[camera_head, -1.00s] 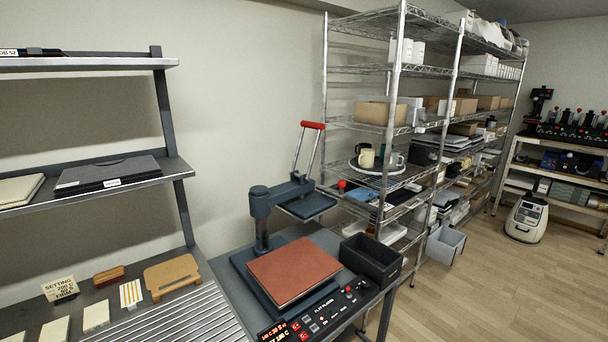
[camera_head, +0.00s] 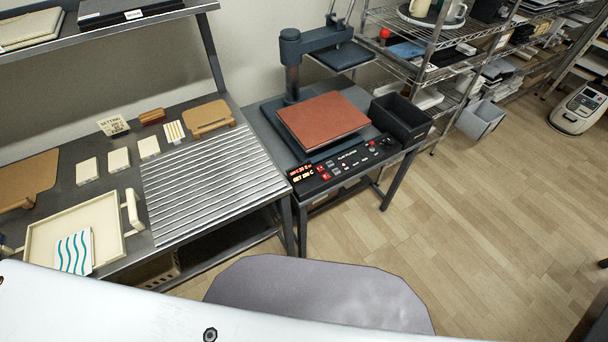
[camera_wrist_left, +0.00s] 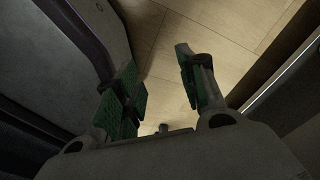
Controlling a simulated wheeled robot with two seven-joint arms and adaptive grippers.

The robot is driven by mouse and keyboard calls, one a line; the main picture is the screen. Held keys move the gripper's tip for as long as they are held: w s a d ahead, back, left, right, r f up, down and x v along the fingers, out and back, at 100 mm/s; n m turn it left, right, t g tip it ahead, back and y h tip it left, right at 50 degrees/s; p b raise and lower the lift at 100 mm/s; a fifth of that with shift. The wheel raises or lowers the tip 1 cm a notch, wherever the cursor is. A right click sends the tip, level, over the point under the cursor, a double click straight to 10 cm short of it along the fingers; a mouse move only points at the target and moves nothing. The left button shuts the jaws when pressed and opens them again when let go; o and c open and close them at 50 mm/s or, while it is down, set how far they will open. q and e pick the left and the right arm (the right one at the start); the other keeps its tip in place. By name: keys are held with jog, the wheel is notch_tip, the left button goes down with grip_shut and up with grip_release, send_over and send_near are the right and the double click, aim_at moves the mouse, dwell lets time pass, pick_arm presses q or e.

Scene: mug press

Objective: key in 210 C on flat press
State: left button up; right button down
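The flat press, with a reddish-brown pad (camera_head: 322,120) on a dark base, stands on a grey table in the head view. Its upper plate (camera_head: 343,56) is swung up and to the back, clear of the pad. The control panel (camera_head: 343,165) on its front edge has a lit red display (camera_head: 300,173), with a lower line that seems to read SET 180 C, and several small buttons. My left gripper (camera_wrist_left: 160,88) shows in the left wrist view, open and empty above the wooden floor. Neither gripper shows in the head view.
A black bin (camera_head: 401,118) stands right of the press. To the left, a bench holds a slatted metal rack (camera_head: 205,185), a cream tray (camera_head: 75,235) with a wavy-patterned tile, and a small setting card (camera_head: 112,125), its text blurred. Wooden floor lies open at right.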

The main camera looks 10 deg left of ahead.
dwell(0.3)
pick_arm(q)
grip_shut()
dwell(1.2)
